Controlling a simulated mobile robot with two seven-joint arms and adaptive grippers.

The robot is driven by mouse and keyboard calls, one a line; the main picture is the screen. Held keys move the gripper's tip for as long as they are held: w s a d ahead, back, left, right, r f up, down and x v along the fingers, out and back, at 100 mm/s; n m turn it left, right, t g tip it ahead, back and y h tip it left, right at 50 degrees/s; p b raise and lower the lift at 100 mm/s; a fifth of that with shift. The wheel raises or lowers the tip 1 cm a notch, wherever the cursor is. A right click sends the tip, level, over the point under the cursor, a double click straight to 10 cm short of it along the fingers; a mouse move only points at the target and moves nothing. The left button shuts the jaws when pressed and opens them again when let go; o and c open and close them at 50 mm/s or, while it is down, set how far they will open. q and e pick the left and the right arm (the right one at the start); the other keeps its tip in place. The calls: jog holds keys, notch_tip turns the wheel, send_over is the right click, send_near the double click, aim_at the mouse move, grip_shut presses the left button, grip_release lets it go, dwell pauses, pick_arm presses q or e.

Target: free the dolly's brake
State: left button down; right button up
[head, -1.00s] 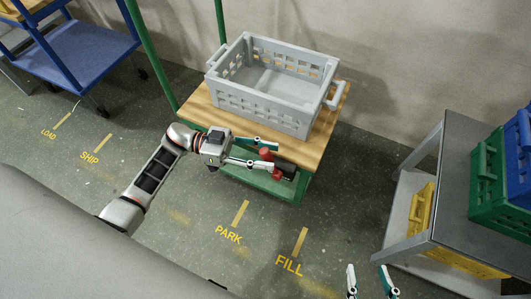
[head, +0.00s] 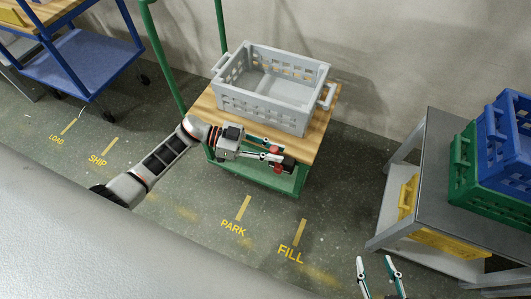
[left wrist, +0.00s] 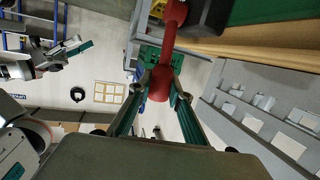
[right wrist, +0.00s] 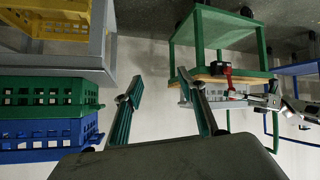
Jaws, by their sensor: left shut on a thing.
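The dolly has a wooden deck (head: 313,146), a green frame and green posts. Its red brake lever (head: 276,150) sits by a dark housing (head: 289,164) at the deck's front edge. My left gripper (head: 275,151) is at this lever. In the left wrist view, its fingers are closed around the round red end (left wrist: 160,84) of the lever, and the red arm (left wrist: 172,30) runs up to the dark housing. The lever also shows small in the right wrist view (right wrist: 226,75). My right gripper (head: 380,262) is open and empty, well right of the dolly.
A grey crate (head: 262,104) stands on the deck. A grey table (head: 430,180) with green and blue crates (head: 470,175) is at the right. A blue cart (head: 80,75) stands at the left. Floor marked PARK (head: 233,229) and FILL (head: 291,254) is clear.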

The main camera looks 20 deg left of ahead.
pick_arm(q)
jog(key=r+p, duration=0.1)
jog(key=d+r+y+p, duration=0.1)
jog(key=p, duration=0.1)
jog(key=shift+w+d+m+y, duration=0.15)
jog(key=shift+w+m+y, duration=0.15)
jog(key=shift+d+y+p, duration=0.35)
jog(key=shift+y+p, duration=0.05)
jog(key=shift+p, duration=0.5)
jog(key=d+f+y+p, duration=0.1)
jog(key=y+p, duration=0.1)
jog(key=p, duration=0.2)
jog(key=d+f+y+p, duration=0.1)
jog(key=d+p, duration=0.1)
jog(key=p, duration=0.2)
jog(key=shift+s+d+f+m+y, duration=0.15)
jog(key=shift+s+f+m+y, duration=0.15)
jog(key=shift+s+y, duration=0.1)
pick_arm(e)
notch_tip(320, 180, up, 8)
jog(key=shift+s+r+m, duration=0.2)
jog(key=shift+s+m, duration=0.05)
jog(key=shift+m, duration=0.05)
pick_arm(q)
jog(key=c, duration=1.8)
grip_release()
jog(key=shift+d, duration=0.1)
pick_arm(e)
jog(key=shift+d+f, duration=0.1)
jog(key=shift+d, duration=0.05)
